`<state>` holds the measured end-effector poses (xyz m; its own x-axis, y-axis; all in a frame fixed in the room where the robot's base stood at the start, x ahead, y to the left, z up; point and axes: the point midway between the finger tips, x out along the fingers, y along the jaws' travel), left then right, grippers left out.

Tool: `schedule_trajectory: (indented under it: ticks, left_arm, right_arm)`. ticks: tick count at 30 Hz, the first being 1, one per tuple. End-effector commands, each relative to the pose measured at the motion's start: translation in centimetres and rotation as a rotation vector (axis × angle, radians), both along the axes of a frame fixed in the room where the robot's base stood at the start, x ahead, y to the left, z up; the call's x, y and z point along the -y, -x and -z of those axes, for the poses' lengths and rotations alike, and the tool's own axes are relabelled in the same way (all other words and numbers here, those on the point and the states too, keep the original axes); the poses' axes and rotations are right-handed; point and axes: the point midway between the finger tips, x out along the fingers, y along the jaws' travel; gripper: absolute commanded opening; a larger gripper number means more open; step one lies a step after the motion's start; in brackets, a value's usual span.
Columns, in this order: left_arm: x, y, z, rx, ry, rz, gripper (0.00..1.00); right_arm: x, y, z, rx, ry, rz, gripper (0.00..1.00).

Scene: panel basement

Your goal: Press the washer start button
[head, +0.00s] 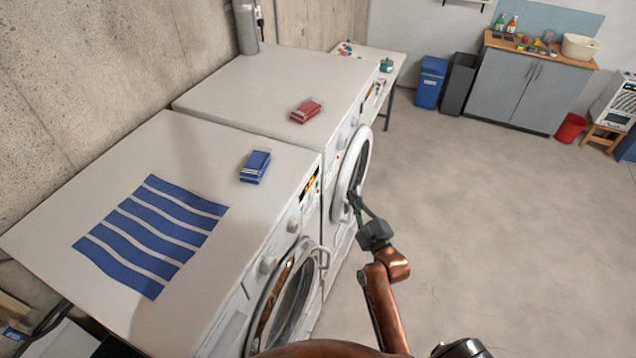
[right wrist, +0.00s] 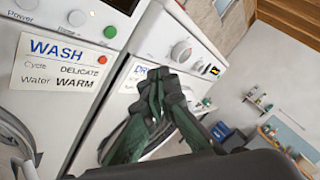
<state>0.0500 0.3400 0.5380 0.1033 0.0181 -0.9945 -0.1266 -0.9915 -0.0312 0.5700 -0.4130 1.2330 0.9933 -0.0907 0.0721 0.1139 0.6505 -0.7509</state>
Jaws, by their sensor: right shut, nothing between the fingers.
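The washer (head: 225,165) is the nearer white machine; its round door (head: 290,290) faces right. In the right wrist view its front (right wrist: 60,90) carries a label (right wrist: 62,65) reading WASH, DELICATE and WARM. A green button (right wrist: 108,32) sits on its panel above the label, by a dark display. A small orange-red dot (right wrist: 102,59) is at the label's right end. My right gripper (head: 352,196) is shut and empty, in front of the machines near the dryer door. In the wrist view its green fingers (right wrist: 165,82) lie right of the washer panel, apart from the green button.
The dryer (head: 270,85) stands beyond the washer, with its round door (head: 352,178) on the same side. A striped cloth (head: 150,235) and a blue box (head: 255,166) lie on the washer, a red box (head: 305,111) on the dryer. The floor (head: 480,220) at right is clear.

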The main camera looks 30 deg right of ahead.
Motion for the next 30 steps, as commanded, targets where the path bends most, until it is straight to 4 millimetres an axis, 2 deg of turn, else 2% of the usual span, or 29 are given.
schedule_trajectory:
  ticks: [13,25,30]
  left_arm:
    - [0.0,0.0,0.3,-0.001,0.000,0.000,0.00]
    - [0.0,0.1,1.7,-0.001,0.000,0.000,0.00]
    - [0.0,0.1,1.0,-0.001,0.000,0.000,0.00]
  right_arm:
    - [-0.6,-0.7,0.2,0.000,-0.001,0.000,0.00]
    - [-4.1,-4.7,0.3,0.000,-0.001,-0.001,0.00]
    - [-5.1,-6.0,0.0,-0.001,0.000,0.001,0.00]
